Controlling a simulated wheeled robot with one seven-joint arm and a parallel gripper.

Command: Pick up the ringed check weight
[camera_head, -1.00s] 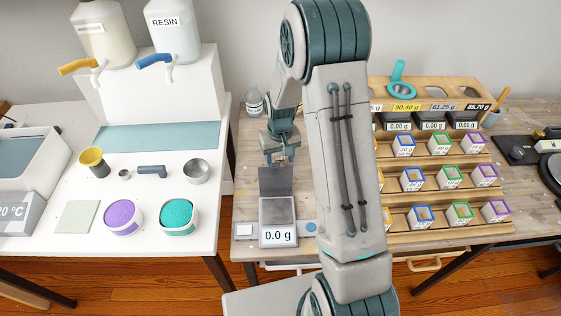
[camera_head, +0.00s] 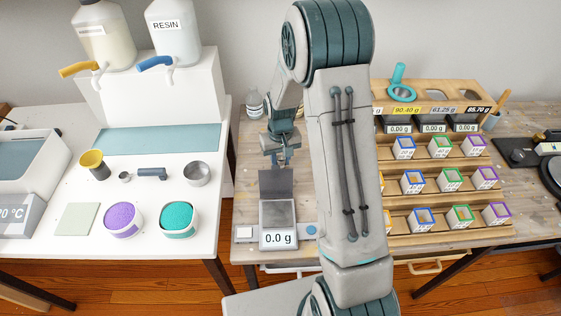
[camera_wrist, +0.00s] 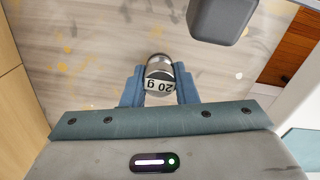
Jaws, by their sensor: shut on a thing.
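The weight (camera_wrist: 159,64) is a small shiny metal cylinder with a white label reading 20 g, upside down in the wrist view. My gripper (camera_wrist: 159,88) is shut on it, with one blue finger on each side. In the head view my gripper (camera_head: 281,161) is above the wooden bench, just behind the scale (camera_head: 278,212), whose display reads 0.0 g. The weight is too small to make out clearly there. I cannot tell a ring mark on it, or whether its base touches the bench.
The scale's dark upright flap (camera_head: 276,184) stands close in front of my gripper. A clear bottle (camera_head: 254,102) is behind to the left. A tiered wooden rack (camera_head: 450,193) with several colored-edged boxes fills the right. The white table (camera_head: 65,178) holds cups and powder tubs.

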